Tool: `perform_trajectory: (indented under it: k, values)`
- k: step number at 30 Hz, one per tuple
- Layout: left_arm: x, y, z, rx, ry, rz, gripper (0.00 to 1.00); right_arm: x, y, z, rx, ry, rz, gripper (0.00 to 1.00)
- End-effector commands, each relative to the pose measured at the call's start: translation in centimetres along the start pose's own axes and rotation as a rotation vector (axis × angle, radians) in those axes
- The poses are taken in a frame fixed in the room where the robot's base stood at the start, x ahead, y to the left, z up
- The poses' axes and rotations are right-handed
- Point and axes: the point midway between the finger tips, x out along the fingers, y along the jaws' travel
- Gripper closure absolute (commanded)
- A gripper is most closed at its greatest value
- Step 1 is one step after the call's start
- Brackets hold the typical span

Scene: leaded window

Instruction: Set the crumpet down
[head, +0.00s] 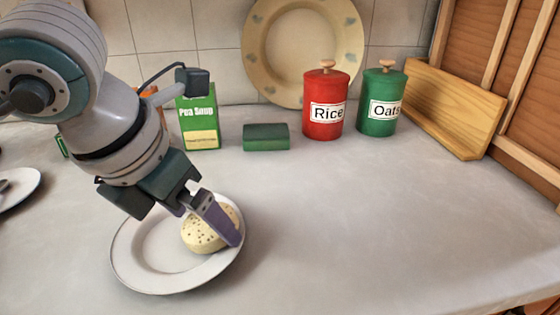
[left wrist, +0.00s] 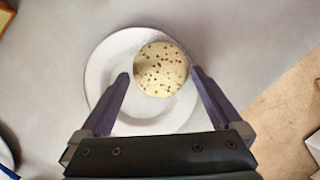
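The crumpet (head: 203,229) is round, pale and dotted with dark holes. In the head view it shows over the right part of a white plate (head: 133,262); whether it touches the plate is hard to tell. My left gripper (head: 222,226) reaches down from the upper left with a purple finger along the crumpet's right side; the other finger is hidden. My right gripper is in neither view.
At the back stand a pea soup box (head: 198,122), a green block (head: 266,137), a red rice canister (head: 325,105), a green oats canister (head: 381,102) and a leaning wooden board (head: 453,105). Another plate (head: 18,190) is cut off at left. The counter right of the plate is clear.

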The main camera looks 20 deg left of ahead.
Motion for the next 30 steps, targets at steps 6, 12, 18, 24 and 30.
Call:
perform_trajectory:
  k: [6,12,18,24,30]
  values:
    - [-0.4,0.0,0.2,0.0,0.0,0.0,0.0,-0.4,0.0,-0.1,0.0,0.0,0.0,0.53]
    - [-3.0,0.0,0.5,0.003,-0.005,0.0,0.0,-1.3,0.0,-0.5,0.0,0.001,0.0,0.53]
    - [-7.8,0.1,0.5,0.004,-0.006,0.001,0.0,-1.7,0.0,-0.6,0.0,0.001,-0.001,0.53]
    - [-11.4,0.0,0.5,0.0,-0.004,0.0,0.0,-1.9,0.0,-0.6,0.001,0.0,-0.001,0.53]
    - [-12.8,0.0,0.4,0.0,-0.001,0.0,0.0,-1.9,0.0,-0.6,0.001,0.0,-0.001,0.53]
